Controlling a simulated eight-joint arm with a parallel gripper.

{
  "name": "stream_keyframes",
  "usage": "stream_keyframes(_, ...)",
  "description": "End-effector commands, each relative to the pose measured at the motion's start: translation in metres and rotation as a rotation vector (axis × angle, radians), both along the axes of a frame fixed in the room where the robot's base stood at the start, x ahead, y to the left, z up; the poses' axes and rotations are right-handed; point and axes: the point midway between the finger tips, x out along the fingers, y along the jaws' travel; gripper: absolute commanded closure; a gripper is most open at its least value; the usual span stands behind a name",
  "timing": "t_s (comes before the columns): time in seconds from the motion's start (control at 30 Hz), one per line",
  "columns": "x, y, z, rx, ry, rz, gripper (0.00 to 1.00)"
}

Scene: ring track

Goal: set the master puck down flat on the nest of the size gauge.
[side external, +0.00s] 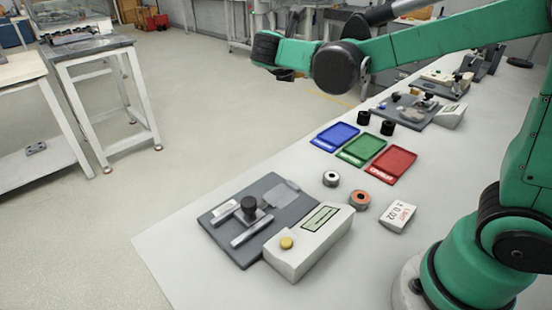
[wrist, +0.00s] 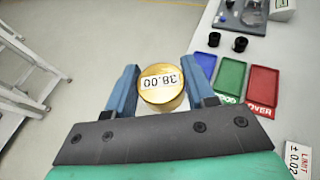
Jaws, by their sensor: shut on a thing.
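The master puck (wrist: 161,88) is a gold-coloured round block with a white label reading 38.00. In the wrist view it sits between the blue fingers of my gripper (wrist: 164,88), which is shut on it. In the side external view the arm's end is raised high at top centre, and the puck cannot be made out there. The size gauge (side external: 227,246) is at the front of the bench: a dark plate with metal bars, a black round piece (side external: 249,204) and a white display box (side external: 310,245) with a yellow button. My gripper is well away from it. The nest cannot be clearly told apart.
Blue (side external: 335,137), green (side external: 359,150) and red (side external: 391,164) trays lie mid-bench. A silver ring (side external: 331,179), an orange ring (side external: 360,200) and a limit card (side external: 398,217) reading 0.02 lie near the display box. Black cylinders (side external: 363,118) and another fixture (side external: 408,110) stand farther back.

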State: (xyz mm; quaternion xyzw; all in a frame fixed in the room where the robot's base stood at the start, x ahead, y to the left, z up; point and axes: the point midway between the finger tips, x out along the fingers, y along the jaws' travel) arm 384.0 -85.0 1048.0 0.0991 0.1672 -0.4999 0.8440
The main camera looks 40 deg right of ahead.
Motion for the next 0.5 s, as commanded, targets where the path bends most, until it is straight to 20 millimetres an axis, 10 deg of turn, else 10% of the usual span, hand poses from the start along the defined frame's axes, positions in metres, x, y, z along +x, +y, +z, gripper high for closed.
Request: stream_keyframes(0.5,-0.007,0.08,0.05,0.0,0.0,0.742,1.0)
